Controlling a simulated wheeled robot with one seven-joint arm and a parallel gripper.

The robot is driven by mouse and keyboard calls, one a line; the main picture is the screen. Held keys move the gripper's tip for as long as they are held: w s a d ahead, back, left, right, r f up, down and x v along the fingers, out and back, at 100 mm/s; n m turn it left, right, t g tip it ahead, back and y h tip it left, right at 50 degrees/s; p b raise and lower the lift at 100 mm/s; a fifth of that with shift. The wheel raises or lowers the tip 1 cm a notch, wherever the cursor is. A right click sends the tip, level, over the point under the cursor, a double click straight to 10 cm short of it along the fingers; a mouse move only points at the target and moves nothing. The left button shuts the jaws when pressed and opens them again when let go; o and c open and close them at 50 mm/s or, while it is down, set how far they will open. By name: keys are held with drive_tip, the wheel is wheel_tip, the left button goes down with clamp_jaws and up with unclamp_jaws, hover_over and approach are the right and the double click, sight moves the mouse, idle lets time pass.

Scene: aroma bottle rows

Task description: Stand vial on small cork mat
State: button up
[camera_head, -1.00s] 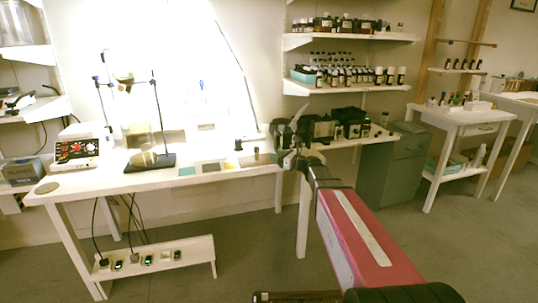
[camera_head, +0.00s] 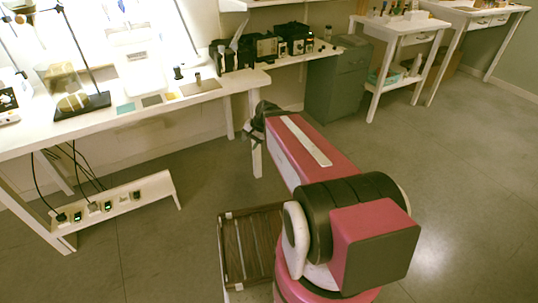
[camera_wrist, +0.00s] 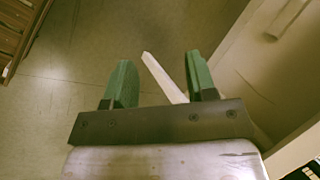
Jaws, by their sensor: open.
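A small grey-brown vial (camera_head: 197,79) stands upright at the back edge of a flat tan mat (camera_head: 203,88) near the right end of the white table; I cannot tell whether it is on the mat. A dark small bottle (camera_head: 178,73) stands behind, to its left. I cannot tell which mat is the small cork one. My gripper (camera_head: 252,130) is off the table's right front, lower than the top and partly hidden by my arm. In the wrist view my gripper (camera_wrist: 160,82) has its two green fingers apart, with nothing between them but floor and a white table leg.
Teal (camera_head: 125,108), grey (camera_head: 151,100) and pale mats lie left of the tan one. A glass apparatus on a black stand (camera_head: 82,105) is further left. A wooden slatted rack (camera_head: 248,245) is on the floor near my base. A grey cabinet (camera_head: 337,80) stands right.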

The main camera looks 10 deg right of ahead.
drive_tip(key=s+d+f+n+g+h, duration=0.1)
drive_tip(key=s+d+f+n+h, duration=0.1)
drive_tip(key=s+d+n+h, duration=0.3)
drive_tip(key=shift+s+d+f+n+g, duration=0.3)
drive_tip(key=shift+s+d+n, duration=0.2)
drive_tip(key=shift+s+d, duration=0.55)
